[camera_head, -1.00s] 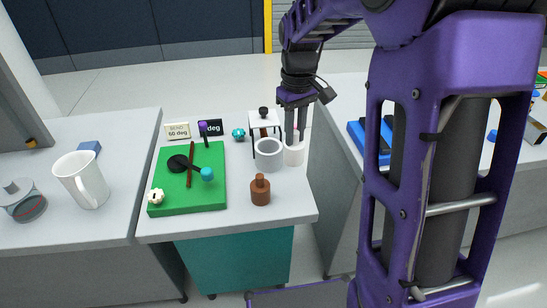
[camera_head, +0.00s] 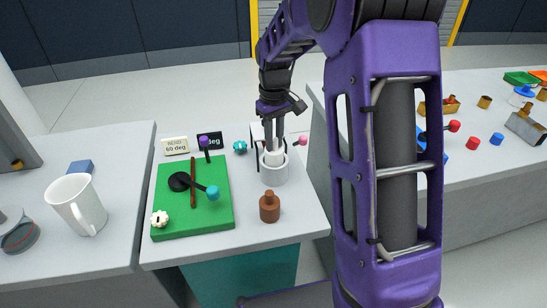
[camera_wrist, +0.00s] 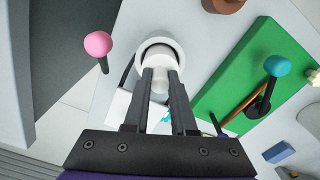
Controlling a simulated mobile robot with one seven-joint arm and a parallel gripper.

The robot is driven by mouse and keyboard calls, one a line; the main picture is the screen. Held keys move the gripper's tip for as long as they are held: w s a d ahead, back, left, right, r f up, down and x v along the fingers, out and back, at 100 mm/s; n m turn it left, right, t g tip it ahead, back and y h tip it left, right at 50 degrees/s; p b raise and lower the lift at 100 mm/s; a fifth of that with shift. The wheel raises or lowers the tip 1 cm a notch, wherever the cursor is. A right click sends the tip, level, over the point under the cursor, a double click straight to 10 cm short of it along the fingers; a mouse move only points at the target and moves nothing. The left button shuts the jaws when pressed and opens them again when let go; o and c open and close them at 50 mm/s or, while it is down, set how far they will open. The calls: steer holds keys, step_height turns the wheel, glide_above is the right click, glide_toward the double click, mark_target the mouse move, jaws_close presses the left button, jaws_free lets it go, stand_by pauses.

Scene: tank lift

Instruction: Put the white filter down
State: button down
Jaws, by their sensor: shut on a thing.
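The white filter (camera_head: 274,157) is a small pale cylinder between the fingers of my gripper (camera_head: 273,143). My gripper is shut on it and points down. The filter is at the mouth of the round white tank (camera_head: 274,176), which stands on the small table. In the wrist view the filter (camera_wrist: 159,83) lies inside the outline of the tank's rim (camera_wrist: 176,45), with a dark gap showing beyond it. The filter's lower end is hidden, so I cannot tell how deep it sits or whether it touches the bottom.
A pink-knobbed lever (camera_head: 303,141) stands close right of the tank. A brown bottle-shaped piece (camera_head: 269,208) stands in front. A green board (camera_head: 215,218) with levers lies left. A white mug (camera_head: 77,205) stands on the left table.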

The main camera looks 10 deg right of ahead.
mark_target(274, 154)
step_height(274, 154, down, 5)
steer(key=shift+r+b, duration=0.1)
steer(key=shift+b, duration=0.25)
steer(key=c, duration=1)
jaws_free()
steer(key=shift+f, duration=0.2)
step_height(274, 154, up, 12)
steer(key=shift+r+p, duration=0.2)
steer(key=shift+p, duration=0.75)
